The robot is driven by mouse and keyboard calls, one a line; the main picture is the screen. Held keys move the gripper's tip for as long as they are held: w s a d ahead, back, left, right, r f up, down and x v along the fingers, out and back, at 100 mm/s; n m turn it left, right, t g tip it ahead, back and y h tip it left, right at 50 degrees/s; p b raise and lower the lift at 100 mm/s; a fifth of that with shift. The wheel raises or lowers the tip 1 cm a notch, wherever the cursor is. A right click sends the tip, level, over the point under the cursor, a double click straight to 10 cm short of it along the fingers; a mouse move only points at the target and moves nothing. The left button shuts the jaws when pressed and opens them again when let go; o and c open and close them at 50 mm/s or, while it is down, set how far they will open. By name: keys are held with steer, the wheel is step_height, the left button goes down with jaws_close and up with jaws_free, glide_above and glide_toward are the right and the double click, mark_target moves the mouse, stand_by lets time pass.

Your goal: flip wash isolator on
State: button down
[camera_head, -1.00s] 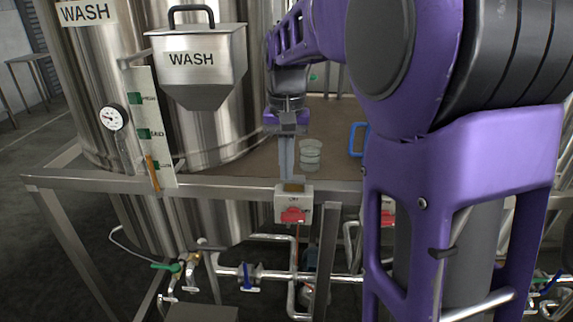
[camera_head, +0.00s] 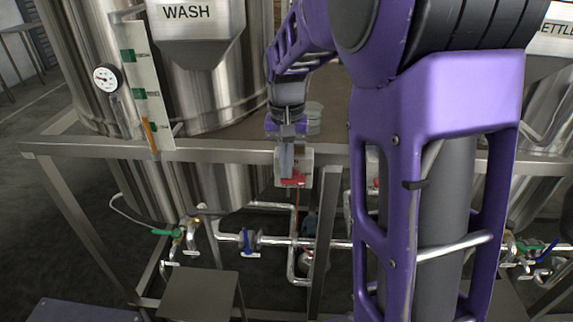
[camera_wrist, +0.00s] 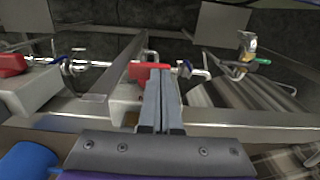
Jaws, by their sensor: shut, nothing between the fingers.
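The wash isolator is a pale box on the front rail below the WASH tank, with a red handle (camera_head: 293,180) on its front. The box (camera_head: 306,160) is partly hidden behind my gripper (camera_head: 286,176). My gripper is shut and empty, its fingers pointing down in front of the box. In the wrist view the fingertips (camera_wrist: 158,72) overlap the red handle (camera_wrist: 146,70), which shows around them. I cannot tell whether they touch it.
A second red-handled box (camera_wrist: 30,85) sits along the rail, to the left in the wrist view. The steel front rail (camera_head: 225,152) runs across. Pipes with a blue-handled valve (camera_head: 247,241) lie below.

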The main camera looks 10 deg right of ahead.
mark_target(277, 179)
steer(key=shift+a+g+h+p, duration=0.25)
steer(key=shift+g+h+p, duration=0.05)
steer(key=shift+h+p, duration=0.55)
steer(key=shift+w+a+f+h+p, duration=0.2)
steer(key=shift+a+h+p, duration=0.1)
steer(key=shift+h+p, duration=0.35)
steer(key=shift+a+f+p, duration=0.1)
steer(key=shift+p, duration=0.3)
steer(key=shift+a+f+g+h, duration=0.2)
steer(key=shift+g+h, duration=0.2)
steer(key=shift+h, duration=0.2)
steer(key=shift+w+a+f+g+h+p, duration=0.15)
steer(key=shift+g+h+p, duration=0.1)
steer(key=shift+h, duration=0.35)
steer(key=shift+a+f+g+h+p, duration=0.15)
steer(key=shift+h+p, duration=0.1)
steer(key=shift+h, duration=0.35)
steer(key=shift+f+g+h, duration=0.4)
steer(key=shift+h, duration=0.8)
steer(key=shift+f, duration=0.8)
steer(key=shift+d+r, duration=0.1)
steer(key=shift+r, duration=0.05)
